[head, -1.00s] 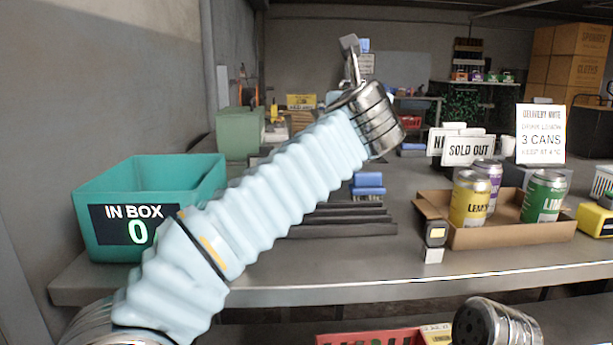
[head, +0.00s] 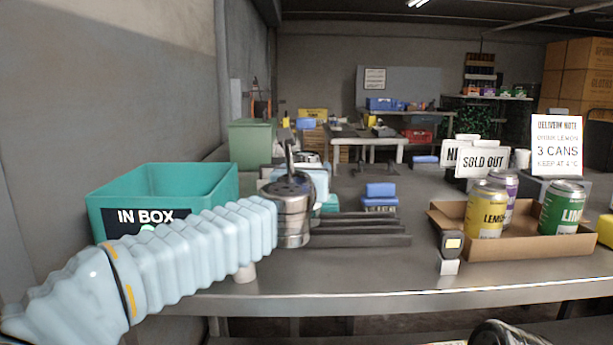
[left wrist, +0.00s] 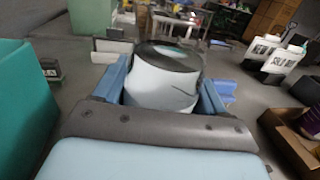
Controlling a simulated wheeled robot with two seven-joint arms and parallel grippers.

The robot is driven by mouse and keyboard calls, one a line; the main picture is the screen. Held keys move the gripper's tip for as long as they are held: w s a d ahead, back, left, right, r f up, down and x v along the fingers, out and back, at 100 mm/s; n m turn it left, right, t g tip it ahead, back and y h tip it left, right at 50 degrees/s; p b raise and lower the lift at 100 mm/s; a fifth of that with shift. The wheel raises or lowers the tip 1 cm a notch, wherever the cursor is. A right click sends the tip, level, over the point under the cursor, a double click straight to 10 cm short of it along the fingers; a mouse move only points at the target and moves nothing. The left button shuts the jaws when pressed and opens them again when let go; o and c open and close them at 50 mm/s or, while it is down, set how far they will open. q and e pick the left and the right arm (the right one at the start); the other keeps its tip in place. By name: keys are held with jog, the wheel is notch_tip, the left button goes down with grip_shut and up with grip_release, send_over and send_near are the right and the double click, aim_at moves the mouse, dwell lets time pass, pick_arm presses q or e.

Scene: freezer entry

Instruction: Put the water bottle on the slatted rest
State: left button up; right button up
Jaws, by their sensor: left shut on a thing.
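My left gripper (left wrist: 166,80) is shut on a pale, rounded thing with a dark round top, which I take to be the water bottle (left wrist: 160,88). Its blue fingers are on either side in the left wrist view. In the head view my left wrist hides most of the gripper and the bottle. The slatted rest (head: 365,240), dark parallel bars, lies on the counter just right of my left wrist. Its left end is hidden. I cannot tell the gap between bottle and rest. My right gripper is out of view.
A teal IN BOX bin (head: 210,183) stands left, behind my left arm. A cardboard tray (head: 530,245) with several cans is at the right. A small device (head: 450,252) stands at its left corner. Blue blocks (head: 380,196) sit behind the rest. The counter's front strip is fairly clear.

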pick_arm(q)
jog(key=o, duration=1.5)
jog(key=shift+s+r, duration=0.1)
jog(key=s+a+b, duration=0.2)
jog(key=s, duration=0.9)
jog(key=shift+s+b, duration=0.3)
jog(key=shift+s, duration=0.1)
